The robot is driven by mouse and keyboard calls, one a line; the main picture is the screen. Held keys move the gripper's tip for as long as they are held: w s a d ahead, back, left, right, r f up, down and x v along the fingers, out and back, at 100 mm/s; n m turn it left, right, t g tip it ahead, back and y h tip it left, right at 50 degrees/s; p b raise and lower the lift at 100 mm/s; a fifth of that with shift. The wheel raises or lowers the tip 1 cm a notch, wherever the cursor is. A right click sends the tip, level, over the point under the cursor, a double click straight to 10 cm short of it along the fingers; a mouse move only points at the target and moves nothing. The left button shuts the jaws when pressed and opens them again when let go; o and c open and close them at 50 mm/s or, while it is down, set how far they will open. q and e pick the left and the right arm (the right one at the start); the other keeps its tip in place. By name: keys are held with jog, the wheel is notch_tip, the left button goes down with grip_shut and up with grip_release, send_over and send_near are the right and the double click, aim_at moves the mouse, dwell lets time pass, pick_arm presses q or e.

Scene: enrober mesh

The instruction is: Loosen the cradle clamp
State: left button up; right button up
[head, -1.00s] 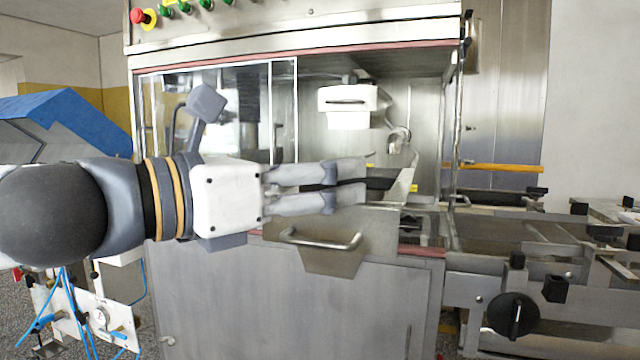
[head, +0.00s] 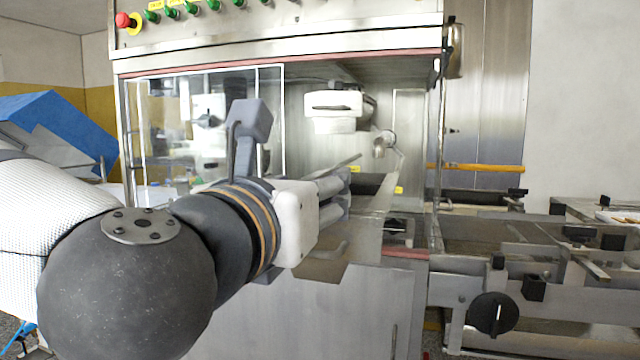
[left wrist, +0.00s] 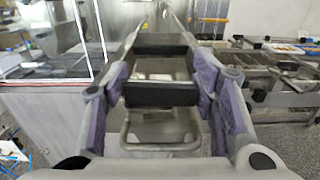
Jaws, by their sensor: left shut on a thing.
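My left gripper (head: 335,195) reaches over the front of the machine, seen from behind, its fingertips partly hidden by its own body. In the left wrist view its purple-padded fingers (left wrist: 160,88) stand on either side of a black bar (left wrist: 160,95), and it is shut on this bar. A second black bar (left wrist: 160,50) lies farther out between metal rails. A black round knob (head: 492,314) with a pale line sits on the conveyor's front, right of and well apart from the gripper. I cannot tell which part is the cradle clamp. My right gripper is out of view.
A bent metal handle (left wrist: 160,148) on the machine front lies just below the gripper. A clear panel (head: 205,130) stands left of the opening. A white unit (head: 334,110) hangs inside above the gripper. The conveyor frame (head: 560,295) extends right.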

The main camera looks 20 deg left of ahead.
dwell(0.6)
pick_arm(q)
jog(key=o, duration=1.2)
jog(key=shift+c, duration=0.2)
notch_tip(320, 180, up, 10)
jog(key=shift+r, duration=0.1)
